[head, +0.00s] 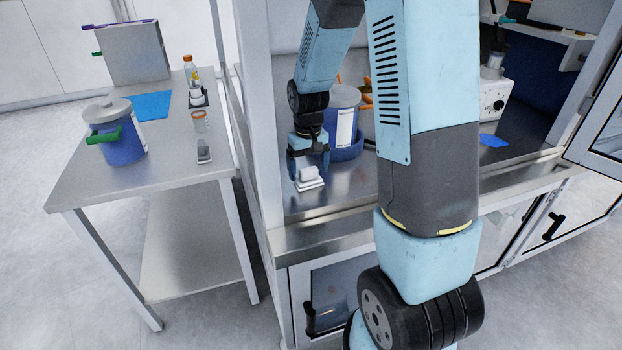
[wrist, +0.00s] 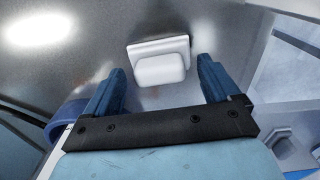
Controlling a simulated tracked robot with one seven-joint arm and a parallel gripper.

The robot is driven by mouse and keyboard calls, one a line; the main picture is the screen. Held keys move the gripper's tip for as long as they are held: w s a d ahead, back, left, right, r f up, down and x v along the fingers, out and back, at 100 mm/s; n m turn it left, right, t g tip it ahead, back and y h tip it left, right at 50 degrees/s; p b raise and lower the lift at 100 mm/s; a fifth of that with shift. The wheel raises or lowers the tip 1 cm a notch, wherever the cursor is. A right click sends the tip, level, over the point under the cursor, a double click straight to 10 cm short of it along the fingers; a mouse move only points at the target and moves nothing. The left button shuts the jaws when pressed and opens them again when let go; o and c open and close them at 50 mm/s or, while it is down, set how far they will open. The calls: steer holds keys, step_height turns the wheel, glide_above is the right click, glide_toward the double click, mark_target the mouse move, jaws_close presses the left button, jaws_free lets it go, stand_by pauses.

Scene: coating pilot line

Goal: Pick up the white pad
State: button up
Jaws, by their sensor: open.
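The white pad (head: 309,175) lies on the metal work surface inside the cabinet, near its left front corner. It looks like a small block on a thin flat white base. In the wrist view the white pad (wrist: 160,69) shows between and just beyond the fingertips. My gripper (head: 308,168) is directly above and behind the pad, pointing down. In the wrist view my gripper (wrist: 160,80) is open, with one blue finger to each side and nothing between them held. I cannot tell the exact height gap.
A blue container with a label (head: 343,125) stands close behind my gripper. The cabinet's left post (head: 262,130) is near on the left. A side table (head: 175,170) holds a blue pot (head: 120,145) and small bottles. A white device (head: 492,98) stands at the right.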

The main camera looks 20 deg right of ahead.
steer(key=shift+f, duration=0.6)
steer(key=shift+c, duration=0.3)
steer(key=c, duration=1)
steer(key=shift+r, duration=0.1)
